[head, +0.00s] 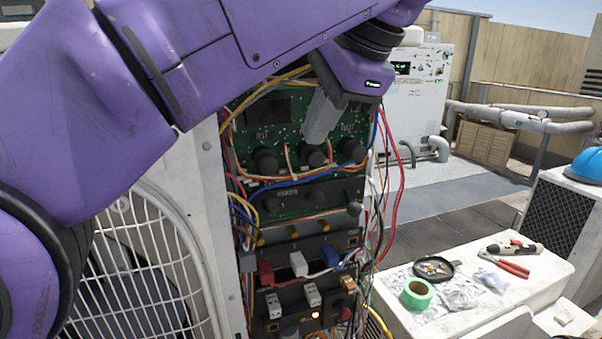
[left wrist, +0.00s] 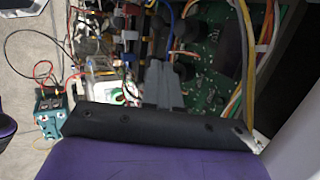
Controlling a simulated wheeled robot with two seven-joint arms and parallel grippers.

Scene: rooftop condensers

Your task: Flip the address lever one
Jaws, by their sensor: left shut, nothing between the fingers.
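An open electronics cabinet (head: 242,285) fills the middle of the head view, with a green circuit board (head: 335,165) carrying black knobs (head: 265,161). The board also shows in the left wrist view (left wrist: 207,82). I cannot tell which part is address lever one; no lever label is readable. My left gripper (head: 316,136) is shut and empty, pointing down in front of the board, just above the middle knob (head: 313,155). In the left wrist view its grey fingers (left wrist: 156,66) lie together and cover part of the board. I cannot tell if they touch anything. My right gripper is not in view.
Loose coloured wires hang around the cabinet, with a red cable (head: 398,190) at its right. A white bench (head: 480,320) bears green tape (head: 417,294) and pliers (head: 506,265). A fan grille (head: 135,270) stands left.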

